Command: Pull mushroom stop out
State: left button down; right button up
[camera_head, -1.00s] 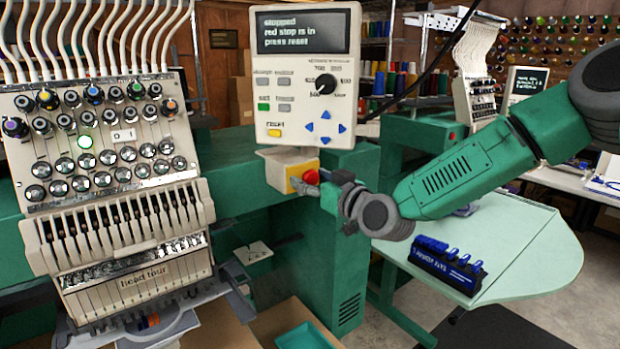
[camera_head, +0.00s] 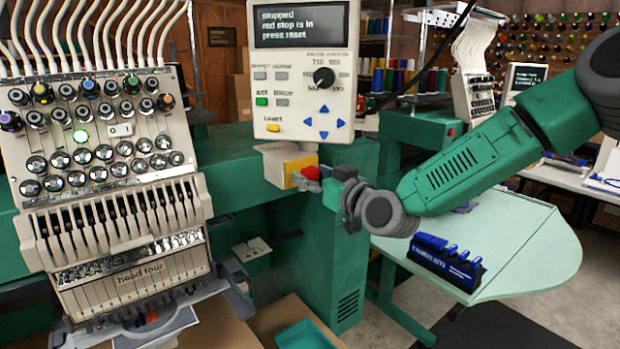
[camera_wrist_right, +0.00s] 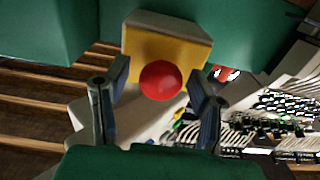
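The red mushroom stop (camera_head: 311,173) sits on the yellow face of a small box (camera_head: 290,165) under the control panel (camera_head: 302,70). The panel's screen reads "stopped", "red stop is in", "press reset". My right gripper (camera_head: 312,182) is at the stop in the head view. In the right wrist view the red stop (camera_wrist_right: 160,80) lies between the two fingers of my right gripper (camera_wrist_right: 160,88). The fingers are spread, with a gap on each side of the stop. My left gripper is not in view.
A multi-needle embroidery head (camera_head: 110,190) stands at the left. A pale green table (camera_head: 530,245) with a blue rack (camera_head: 447,262) is at the right. A teal bin (camera_head: 303,336) lies low in front. The green machine body (camera_head: 345,260) is below the stop.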

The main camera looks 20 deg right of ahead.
jog(key=shift+s+d, duration=0.15)
jog(key=v, duration=1.2)
dwell(0.3)
